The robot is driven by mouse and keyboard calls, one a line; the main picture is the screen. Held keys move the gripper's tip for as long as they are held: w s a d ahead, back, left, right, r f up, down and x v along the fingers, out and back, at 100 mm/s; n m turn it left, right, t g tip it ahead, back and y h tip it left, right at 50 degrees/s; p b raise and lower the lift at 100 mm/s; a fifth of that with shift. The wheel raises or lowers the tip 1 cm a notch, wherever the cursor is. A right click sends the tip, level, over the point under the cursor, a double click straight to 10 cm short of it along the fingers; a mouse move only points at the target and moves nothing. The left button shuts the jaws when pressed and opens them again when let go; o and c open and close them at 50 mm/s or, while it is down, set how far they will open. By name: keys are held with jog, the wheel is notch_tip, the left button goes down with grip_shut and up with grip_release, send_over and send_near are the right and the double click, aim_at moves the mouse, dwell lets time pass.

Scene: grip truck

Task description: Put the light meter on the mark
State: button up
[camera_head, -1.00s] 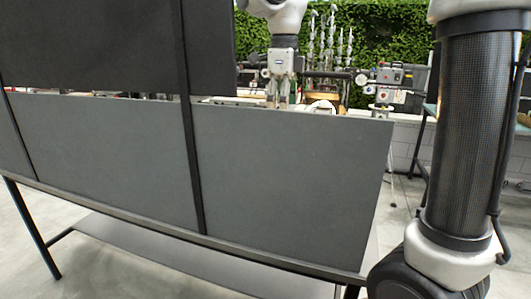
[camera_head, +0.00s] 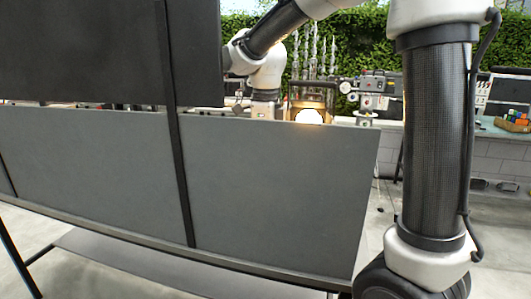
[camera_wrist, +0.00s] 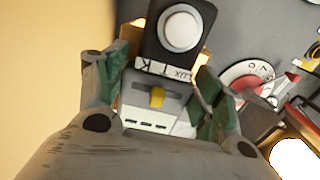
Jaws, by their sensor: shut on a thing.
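In the wrist view the light meter (camera_wrist: 155,98) has a black head with a white dome, a "LUX" label and a grey body with a yellow slider. My gripper (camera_wrist: 165,90) is shut on it, one green-padded finger on each side. In the head view, the end of my arm is down behind the grey panel, which hides the fingers and the meter. A round red and white disc with lettering (camera_wrist: 243,72) lies to the right of the meter in the wrist view. I cannot tell whether it is the mark.
A grey panel (camera_head: 280,190) on a dark frame stands in front of the bench. A glowing lamp (camera_head: 308,117) stands right of my wrist. Glassware (camera_head: 315,60) and a boxy device (camera_head: 375,85) are behind. A red-tipped object (camera_wrist: 275,90) lies near the disc.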

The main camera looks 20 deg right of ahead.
jog(key=shift+f, duration=0.15)
jog(key=o, duration=1.3)
jog(key=shift+c, duration=0.2)
notch_tip(320, 180, up, 12)
